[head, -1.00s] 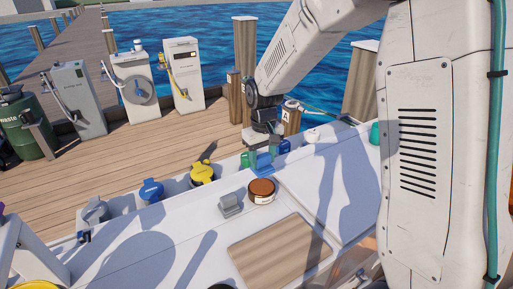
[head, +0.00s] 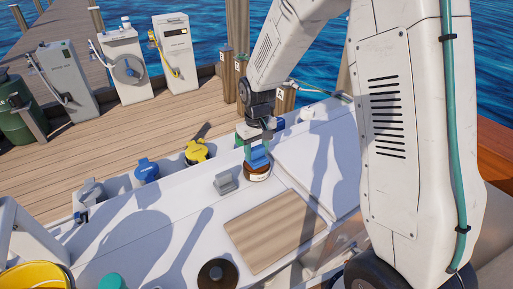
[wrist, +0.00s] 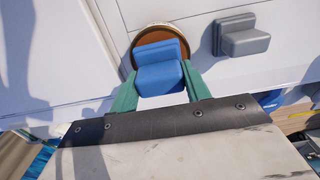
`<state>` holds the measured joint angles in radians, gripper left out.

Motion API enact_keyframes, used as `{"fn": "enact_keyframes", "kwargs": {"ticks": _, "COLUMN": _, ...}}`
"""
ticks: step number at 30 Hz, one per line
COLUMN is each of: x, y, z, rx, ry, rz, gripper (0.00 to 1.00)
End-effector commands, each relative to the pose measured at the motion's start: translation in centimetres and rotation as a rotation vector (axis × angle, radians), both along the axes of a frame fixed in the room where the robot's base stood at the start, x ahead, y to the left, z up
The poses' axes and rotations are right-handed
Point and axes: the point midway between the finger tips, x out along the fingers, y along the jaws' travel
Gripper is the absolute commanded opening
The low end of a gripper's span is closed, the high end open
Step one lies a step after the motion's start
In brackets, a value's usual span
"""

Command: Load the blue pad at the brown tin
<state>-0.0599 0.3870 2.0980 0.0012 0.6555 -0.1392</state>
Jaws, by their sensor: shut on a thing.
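My gripper (head: 255,147), with green fingers, is shut on the blue pad (head: 259,157). In the wrist view the pad (wrist: 160,66) sits between the two fingers (wrist: 160,75), a stepped block with a raised back part. The brown tin (head: 257,174), round with a white label on its side, stands on the white deck directly beneath the pad. In the wrist view the tin's brown rim (wrist: 160,29) shows around the far side of the pad. The pad hides most of the tin's top, and I cannot tell whether the two touch.
A grey block (head: 225,183) of similar shape stands just left of the tin; it also shows in the wrist view (wrist: 242,38). Yellow (head: 196,151) and blue (head: 147,169) capped fittings line the deck's far edge. A wooden panel (head: 273,232) lies in front.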

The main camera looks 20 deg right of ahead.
Motion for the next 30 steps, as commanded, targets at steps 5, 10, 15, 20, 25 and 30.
{"fn": "enact_keyframes", "kwargs": {"ticks": 5, "x": 0.0, "y": 0.01, "z": 0.02, "rx": 0.0, "ry": 0.0, "rz": 0.0, "gripper": 0.29}}
{"fn": "enact_keyframes", "kwargs": {"ticks": 10, "x": 0.0, "y": 0.02, "z": 0.02, "rx": 0.0, "ry": 0.0, "rz": 0.0, "gripper": 0.29}}
{"fn": "enact_keyframes", "kwargs": {"ticks": 15, "x": 0.0, "y": 0.02, "z": 0.01, "rx": 0.0, "ry": 0.0, "rz": 0.0, "gripper": 0.29}}
{"fn": "enact_keyframes", "kwargs": {"ticks": 20, "x": 0.0, "y": 0.02, "z": -0.11, "rx": 0.0, "ry": 0.0, "rz": 0.0, "gripper": 0.29}}
{"fn": "enact_keyframes", "kwargs": {"ticks": 25, "x": 0.0, "y": 0.02, "z": -0.32, "rx": 0.0, "ry": 0.001, "rz": 0.0, "gripper": 0.29}}
{"fn": "enact_keyframes", "kwargs": {"ticks": 30, "x": 0.0, "y": 0.02, "z": -0.53, "rx": 0.0, "ry": 0.001, "rz": 0.0, "gripper": 0.29}}
